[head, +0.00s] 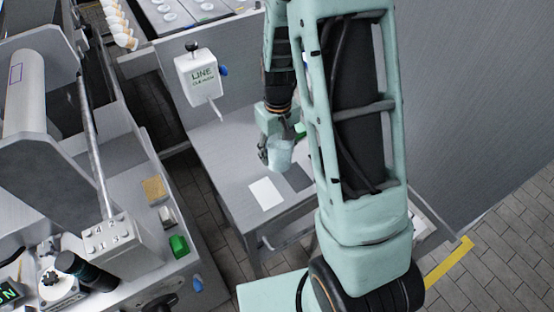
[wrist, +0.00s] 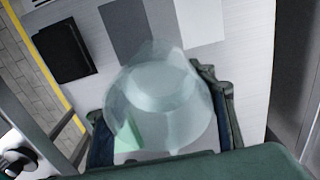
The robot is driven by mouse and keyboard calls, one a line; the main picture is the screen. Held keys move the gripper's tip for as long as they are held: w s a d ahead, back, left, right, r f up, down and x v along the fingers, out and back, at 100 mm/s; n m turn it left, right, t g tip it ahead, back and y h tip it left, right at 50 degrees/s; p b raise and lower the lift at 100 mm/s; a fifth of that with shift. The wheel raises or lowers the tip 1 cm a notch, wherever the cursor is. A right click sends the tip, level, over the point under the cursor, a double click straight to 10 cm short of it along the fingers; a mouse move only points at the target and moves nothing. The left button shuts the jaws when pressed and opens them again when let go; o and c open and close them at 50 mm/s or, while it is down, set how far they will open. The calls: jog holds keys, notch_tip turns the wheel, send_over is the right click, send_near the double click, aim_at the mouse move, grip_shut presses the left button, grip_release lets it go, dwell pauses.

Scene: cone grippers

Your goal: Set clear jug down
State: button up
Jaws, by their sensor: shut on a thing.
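The clear jug (wrist: 165,85) is a see-through vessel with a greenish tint. It fills the middle of the wrist view, between the dark fingers of my gripper (wrist: 160,130). My gripper (head: 276,160) is shut on it. In the head view the jug (head: 280,157) is a small pale shape below my wrist, over the grey table (head: 228,150). I cannot tell whether its base touches the table. My arm hides part of the table.
A white sheet (head: 267,194) and a grey sheet (head: 298,177) lie on the table. A black square object (wrist: 64,51) lies near the table edge in the wrist view. A machine bench with a green block (head: 179,246) is at left.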

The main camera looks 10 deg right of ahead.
jog(key=shift+w+f+b, duration=0.2)
jog(key=shift+f+b, duration=0.4)
jog(key=shift+f, duration=0.35)
jog(key=shift+w+f+b, duration=0.2)
jog(key=shift+f+b, duration=0.4)
jog(key=shift+f, duration=0.35)
jog(key=shift+f, duration=0.25)
jog(key=o, duration=1.4)
jog(key=shift+r, duration=0.15)
